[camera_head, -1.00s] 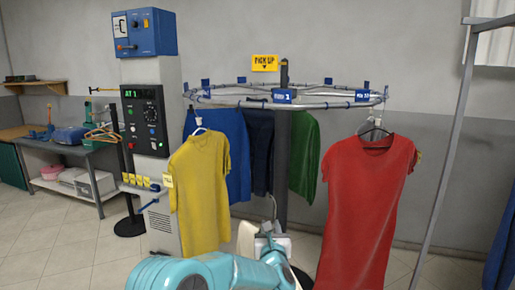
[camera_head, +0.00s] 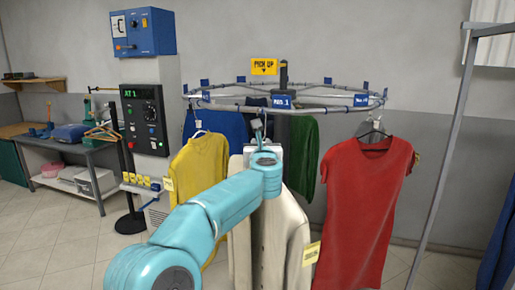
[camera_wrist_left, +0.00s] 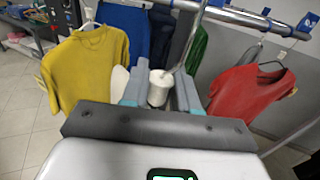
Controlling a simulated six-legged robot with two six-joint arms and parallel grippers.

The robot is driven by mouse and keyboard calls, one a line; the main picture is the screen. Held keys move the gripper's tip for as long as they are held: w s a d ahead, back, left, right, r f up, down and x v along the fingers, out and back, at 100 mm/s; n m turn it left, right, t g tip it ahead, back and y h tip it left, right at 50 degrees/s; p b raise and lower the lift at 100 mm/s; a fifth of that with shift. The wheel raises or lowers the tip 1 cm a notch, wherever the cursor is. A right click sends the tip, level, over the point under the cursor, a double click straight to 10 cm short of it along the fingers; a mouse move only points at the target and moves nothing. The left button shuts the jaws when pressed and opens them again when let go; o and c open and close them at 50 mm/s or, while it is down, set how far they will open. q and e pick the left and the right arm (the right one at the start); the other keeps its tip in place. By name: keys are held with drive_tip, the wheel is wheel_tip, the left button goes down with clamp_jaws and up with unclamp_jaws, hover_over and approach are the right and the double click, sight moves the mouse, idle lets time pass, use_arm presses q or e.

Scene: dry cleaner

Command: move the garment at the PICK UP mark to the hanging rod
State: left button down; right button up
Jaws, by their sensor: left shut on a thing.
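A cream garment (camera_head: 285,240) with a yellow tag hangs from my left gripper (camera_head: 262,145), in front of the round rail (camera_head: 320,106). In the left wrist view my left gripper (camera_wrist_left: 160,92) is shut on the white neck (camera_wrist_left: 159,86) of its hanger. The thin hook (camera_wrist_left: 188,50) rises toward the rail; I cannot tell whether it touches. My arm hides part of the garment. The yellow PICK UP sign (camera_head: 264,66) stands above the rail's far side. My right gripper is not in view.
A yellow shirt (camera_head: 206,160) hangs close on the left, a red dress (camera_head: 362,195) on the right. Blue (camera_head: 222,124) and green (camera_head: 304,150) garments hang behind. A control post (camera_head: 145,120) stands left; a metal frame (camera_head: 447,150) stands right.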

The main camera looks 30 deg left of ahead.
use_arm(q)
drive_tip(key=s+d+b, duration=0.1)
drive_tip(key=s+d, duration=0.8)
drive_tip(key=d, duration=0.5)
drive_tip(key=s+d+b, duration=0.1)
drive_tip(key=s+d, duration=0.8)
drive_tip(key=d, duration=0.5)
drive_tip(key=shift+d+b, duration=0.3)
drive_tip(key=shift+s, duration=0.1)
